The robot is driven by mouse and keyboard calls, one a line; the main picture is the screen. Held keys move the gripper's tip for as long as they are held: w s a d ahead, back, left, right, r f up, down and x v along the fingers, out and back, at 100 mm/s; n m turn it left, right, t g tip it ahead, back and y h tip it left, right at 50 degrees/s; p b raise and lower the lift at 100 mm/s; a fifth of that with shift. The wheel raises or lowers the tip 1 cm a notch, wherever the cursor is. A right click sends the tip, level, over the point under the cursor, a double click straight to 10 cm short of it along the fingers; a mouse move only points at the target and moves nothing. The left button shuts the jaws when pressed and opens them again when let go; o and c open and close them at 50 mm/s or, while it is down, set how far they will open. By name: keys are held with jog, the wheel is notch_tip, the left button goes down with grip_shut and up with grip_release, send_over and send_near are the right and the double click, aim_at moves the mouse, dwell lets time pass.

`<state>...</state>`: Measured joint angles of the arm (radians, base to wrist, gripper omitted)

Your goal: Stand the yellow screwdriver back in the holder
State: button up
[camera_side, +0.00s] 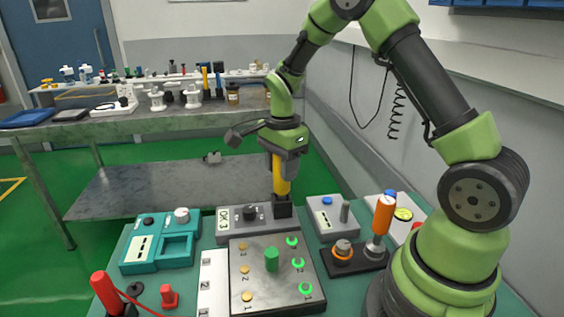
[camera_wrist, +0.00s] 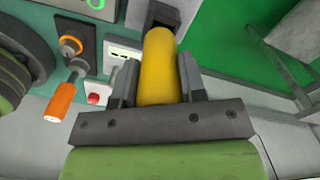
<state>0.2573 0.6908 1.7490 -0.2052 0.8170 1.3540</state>
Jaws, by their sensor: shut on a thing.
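The yellow screwdriver (camera_side: 281,184) is in my gripper (camera_side: 283,164), handle up and near upright. The black holder (camera_side: 283,208) is directly below it, at the right end of a grey box. The lower end of the yellow handle meets the holder's top in the side view; I cannot tell how deep the shaft sits. In the wrist view, the yellow handle (camera_wrist: 158,62) lies between the two fingers of my gripper (camera_wrist: 157,85), and the dark holder (camera_wrist: 163,15) shows beyond it. The screwdriver's shaft is hidden.
An orange-handled tool (camera_side: 383,215) stands in a black base to the right, beside an orange-ringed knob (camera_side: 343,248). A panel with a green peg (camera_side: 271,260) is in front. A teal device (camera_side: 160,248) and a red-handled tool (camera_side: 105,292) are at left.

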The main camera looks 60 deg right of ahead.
jog(key=shift+f, duration=0.1)
jog(key=o, duration=1)
jog(key=shift+c, duration=0.2)
notch_tip(320, 180, up, 9)
jog(key=shift+f, duration=0.1)
jog(key=shift+r, duration=0.75)
jog(key=s+a+r+n+t+y, duration=0.1)
jog(key=s+a+r+n+t, duration=0.2)
jog(key=s+n, duration=0.5)
jog(key=s+a+r+n+t+y, duration=0.1)
jog(key=s+a+r+n+t, duration=0.3)
jog(key=s+a+n, duration=0.4)
jog(key=shift+s+r+n, duration=0.4)
jog(key=shift+s+r, duration=0.2)
jog(key=shift+s, duration=0.3)
